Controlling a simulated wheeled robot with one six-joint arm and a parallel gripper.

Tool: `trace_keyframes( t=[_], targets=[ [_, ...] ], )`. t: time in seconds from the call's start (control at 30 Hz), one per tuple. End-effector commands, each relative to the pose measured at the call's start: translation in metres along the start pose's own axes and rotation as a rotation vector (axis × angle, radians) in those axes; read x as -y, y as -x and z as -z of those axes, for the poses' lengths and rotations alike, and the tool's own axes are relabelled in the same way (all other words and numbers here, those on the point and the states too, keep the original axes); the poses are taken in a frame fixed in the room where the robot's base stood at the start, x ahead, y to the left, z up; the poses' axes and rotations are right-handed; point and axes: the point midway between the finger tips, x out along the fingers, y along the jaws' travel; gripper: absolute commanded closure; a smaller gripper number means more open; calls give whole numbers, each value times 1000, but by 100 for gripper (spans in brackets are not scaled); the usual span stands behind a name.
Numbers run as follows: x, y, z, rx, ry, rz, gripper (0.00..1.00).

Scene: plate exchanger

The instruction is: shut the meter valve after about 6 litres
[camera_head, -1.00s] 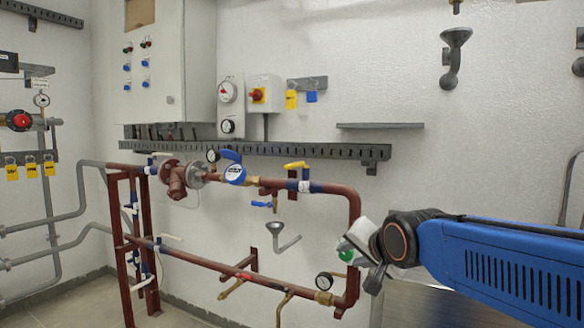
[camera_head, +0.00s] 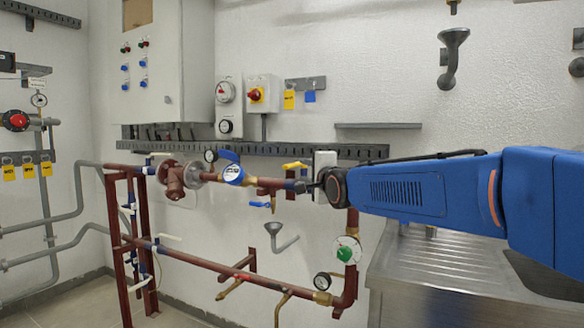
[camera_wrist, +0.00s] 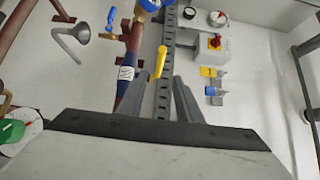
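The yellow valve lever (camera_head: 295,165) sits on the upper dark red pipe, right of the blue round meter (camera_head: 232,173). In the wrist view the yellow lever (camera_wrist: 161,62) is just beyond my gripper (camera_wrist: 158,105), and the meter (camera_wrist: 148,5) is cut by the top edge. My gripper (camera_head: 305,187) is at the pipe's right part, close to the lever and a little below it. Its fingers look apart with nothing between them. I see no contact with the lever. The meter's reading is too small to tell. No label shows which lever is the meter valve.
A small blue valve handle (camera_head: 261,204) and a grey funnel (camera_head: 274,229) are below the pipe. A round green-and-white dial (camera_head: 346,250) is on the right pipe bend. A steel sink (camera_head: 440,270) stands at the right. A slotted grey rail (camera_head: 270,150) runs above the pipe.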

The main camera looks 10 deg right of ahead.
Motion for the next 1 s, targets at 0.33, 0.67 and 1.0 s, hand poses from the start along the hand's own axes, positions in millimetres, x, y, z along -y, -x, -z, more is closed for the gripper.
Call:
trace_keyframes(
  t=[0.33,0.67,1.0],
  targets=[
    [-1,-55,0,0,1,-1,68],
    [-2,-104,0,0,1,-2,68],
    [-1,-129,0,0,1,-1,68]
  ],
)
